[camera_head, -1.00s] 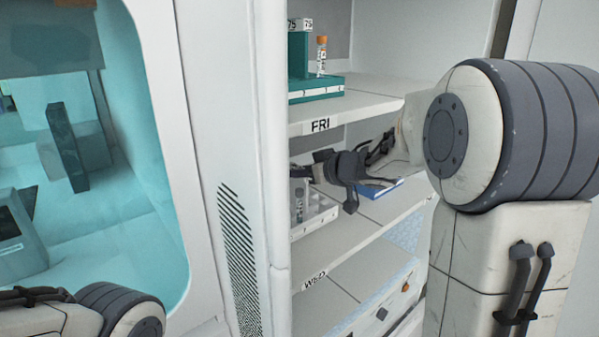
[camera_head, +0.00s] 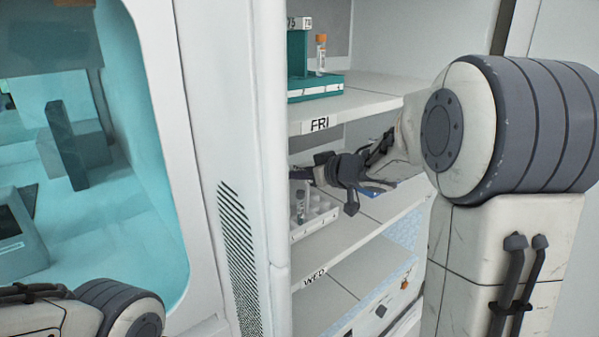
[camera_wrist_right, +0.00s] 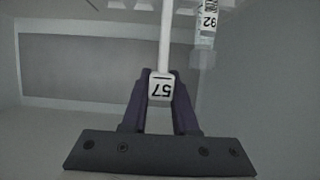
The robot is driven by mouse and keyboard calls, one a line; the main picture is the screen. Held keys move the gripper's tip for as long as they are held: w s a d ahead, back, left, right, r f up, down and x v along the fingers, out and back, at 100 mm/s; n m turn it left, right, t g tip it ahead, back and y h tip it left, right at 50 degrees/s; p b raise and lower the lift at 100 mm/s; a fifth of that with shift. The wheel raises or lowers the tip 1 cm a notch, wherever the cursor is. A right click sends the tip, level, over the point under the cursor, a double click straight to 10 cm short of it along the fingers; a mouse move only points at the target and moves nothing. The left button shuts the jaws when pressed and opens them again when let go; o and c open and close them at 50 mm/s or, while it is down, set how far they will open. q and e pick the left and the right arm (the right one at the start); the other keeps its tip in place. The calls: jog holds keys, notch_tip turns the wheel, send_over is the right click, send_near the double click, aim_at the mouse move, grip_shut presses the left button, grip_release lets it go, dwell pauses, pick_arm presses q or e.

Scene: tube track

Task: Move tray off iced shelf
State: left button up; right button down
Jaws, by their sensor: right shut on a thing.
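A white tray (camera_head: 312,228) with tubes standing in it is on the middle shelf (camera_head: 352,240), above the WED label. My right gripper (camera_head: 322,168) reaches in from the right over this tray. Whether the tray's base touches the shelf is unclear. Pale blue frost-like patterning (camera_head: 405,230) shows at the right, below the middle shelf's edge, and over the lower shelf (camera_head: 335,300). My left gripper is out of view; only part of its arm shows at lower left.
The FRI shelf (camera_head: 375,97) is close above my right gripper and bears a teal rack (camera_head: 318,88) with an orange-capped tube (camera_head: 321,55). A blue flat object (camera_head: 376,190) is partly hidden behind the gripper. The cabinet's front wall (camera_head: 272,180) stands close left of the tray.

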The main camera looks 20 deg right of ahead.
jog(key=shift+f, duration=0.4)
dwell(0.3)
jog(key=c, duration=0.6)
grip_release()
jog(key=v, duration=1)
jog(key=shift+s, duration=0.2)
jog(key=shift+r, duration=0.1)
